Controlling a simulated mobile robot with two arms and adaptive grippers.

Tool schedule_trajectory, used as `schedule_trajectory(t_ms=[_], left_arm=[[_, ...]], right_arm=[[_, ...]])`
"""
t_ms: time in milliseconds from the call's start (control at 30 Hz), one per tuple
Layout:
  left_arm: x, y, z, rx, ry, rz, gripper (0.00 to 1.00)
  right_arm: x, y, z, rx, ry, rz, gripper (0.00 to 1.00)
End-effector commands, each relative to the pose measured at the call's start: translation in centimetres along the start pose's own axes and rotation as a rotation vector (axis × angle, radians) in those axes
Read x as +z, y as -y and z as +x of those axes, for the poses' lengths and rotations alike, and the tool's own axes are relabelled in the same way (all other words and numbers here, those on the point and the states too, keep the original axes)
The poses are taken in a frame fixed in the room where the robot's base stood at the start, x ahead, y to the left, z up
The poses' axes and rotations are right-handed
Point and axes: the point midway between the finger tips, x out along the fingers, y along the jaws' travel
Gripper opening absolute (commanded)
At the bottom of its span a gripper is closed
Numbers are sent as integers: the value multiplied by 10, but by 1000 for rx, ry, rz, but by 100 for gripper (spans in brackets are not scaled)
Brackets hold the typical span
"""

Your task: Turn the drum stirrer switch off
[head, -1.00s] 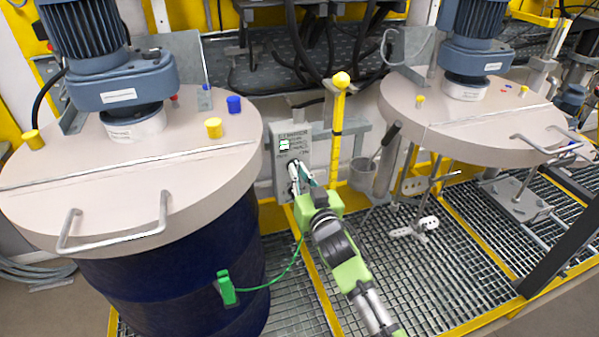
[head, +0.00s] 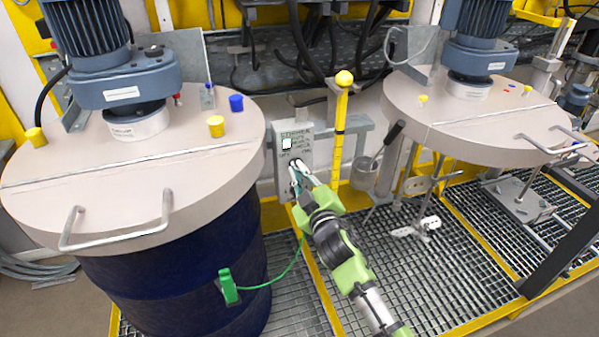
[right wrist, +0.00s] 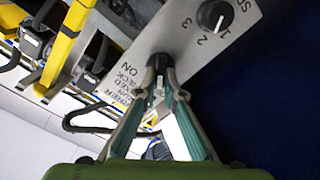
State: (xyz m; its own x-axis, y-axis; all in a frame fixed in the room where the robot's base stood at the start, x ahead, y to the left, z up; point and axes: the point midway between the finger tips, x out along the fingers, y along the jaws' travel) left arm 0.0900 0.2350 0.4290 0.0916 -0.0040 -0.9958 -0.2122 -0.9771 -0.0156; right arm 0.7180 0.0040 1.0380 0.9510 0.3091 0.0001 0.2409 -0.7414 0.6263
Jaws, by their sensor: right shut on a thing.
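My right gripper (head: 295,167) is at the lower part of the panel. In the right wrist view, the same panel (right wrist: 190,32) fills the upper middle. My right gripper (right wrist: 160,68) is shut on a black rotary switch (right wrist: 160,60), next to printed "ON" lettering. The fingers hide part of the switch, so its exact angle is unclear. My left gripper is in neither view.
A second black knob (right wrist: 214,15), marked with numbers, sits on the panel apart from my fingers. A yellow post (head: 338,125) stands right of the panel. The blue drum (head: 170,275) with its pale lid is close on the left. A green cable clamp (head: 228,286) hangs on it.

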Motion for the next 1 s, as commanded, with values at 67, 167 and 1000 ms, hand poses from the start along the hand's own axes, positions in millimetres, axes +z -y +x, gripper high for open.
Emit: schedule_trajectory(t_ms=[67, 167, 1000], left_arm=[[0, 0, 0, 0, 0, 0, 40], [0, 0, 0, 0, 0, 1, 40], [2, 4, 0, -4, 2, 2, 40]], right_arm=[[0, 1, 0, -1, 1, -18, 0], [1, 1, 0, -1, 1, -31, 0], [0, 0, 0, 0, 1, -37, 26]])
